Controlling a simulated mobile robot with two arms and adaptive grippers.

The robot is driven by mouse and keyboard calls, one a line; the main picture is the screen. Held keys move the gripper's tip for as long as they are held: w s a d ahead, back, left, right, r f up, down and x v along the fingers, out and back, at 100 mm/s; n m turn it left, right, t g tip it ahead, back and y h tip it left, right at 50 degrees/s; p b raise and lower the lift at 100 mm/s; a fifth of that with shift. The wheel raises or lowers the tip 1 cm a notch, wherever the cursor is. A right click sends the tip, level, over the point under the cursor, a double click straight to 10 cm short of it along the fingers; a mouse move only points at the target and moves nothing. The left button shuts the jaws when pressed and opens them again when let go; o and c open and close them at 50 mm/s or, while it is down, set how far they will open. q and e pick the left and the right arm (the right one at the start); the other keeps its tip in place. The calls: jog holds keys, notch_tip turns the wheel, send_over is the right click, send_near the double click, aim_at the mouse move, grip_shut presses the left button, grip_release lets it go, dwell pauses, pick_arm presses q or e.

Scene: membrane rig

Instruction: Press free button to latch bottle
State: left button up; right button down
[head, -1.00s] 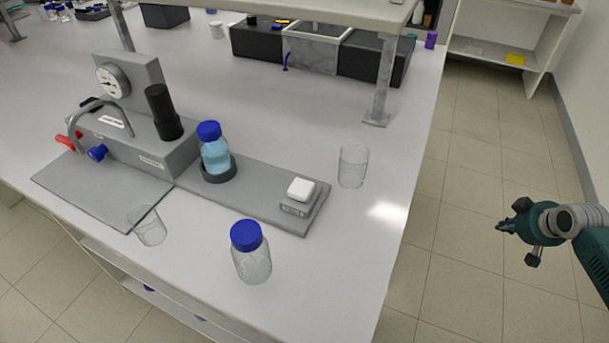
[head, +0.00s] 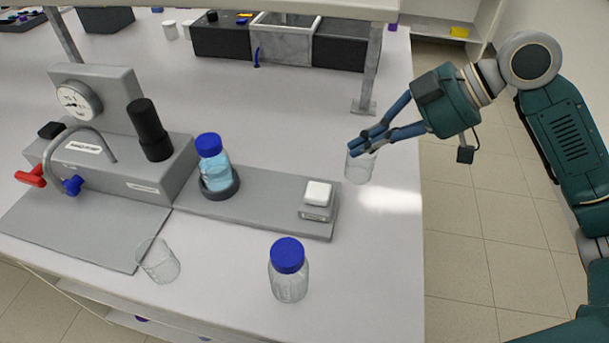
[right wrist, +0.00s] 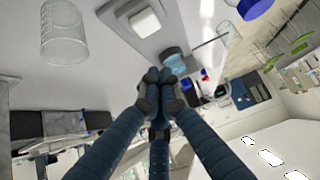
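A white square button (head: 318,192) sits on a small labelled block at the right end of the grey base plate (head: 262,195); it also shows in the right wrist view (right wrist: 145,21). A blue-capped bottle with light-blue liquid (head: 214,168) stands in a dark ring holder (head: 221,190) on the same plate. My right gripper (head: 361,148) has its fingers together with nothing between them. It is above the bench, up and right of the button and apart from it, overlapping a clear beaker in the picture. My left gripper is out of view.
The clear beaker (head: 359,168) stands right of the plate. A grey rig with a gauge (head: 75,100) and black cylinder (head: 150,130) is at left. A shelf post (head: 369,75) rises behind.

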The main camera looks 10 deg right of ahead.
jog(key=p, duration=0.2)
send_over(324, 192)
jog(key=f, duration=0.6)
jog(key=shift+s+d+f, duration=0.1)
jog(key=shift+d, duration=0.25)
jog(key=f, duration=0.3)
jog(key=shift+a+f, duration=0.3)
jog(key=shift+f, duration=0.05)
jog(key=shift+d+f+p, duration=0.1)
jog(key=shift+f+p, duration=0.2)
jog(key=shift+f, duration=0.2)
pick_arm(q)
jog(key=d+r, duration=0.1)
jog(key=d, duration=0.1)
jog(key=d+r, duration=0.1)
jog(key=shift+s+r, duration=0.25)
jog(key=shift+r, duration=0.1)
pick_arm(e)
jog(key=shift+f, duration=0.1)
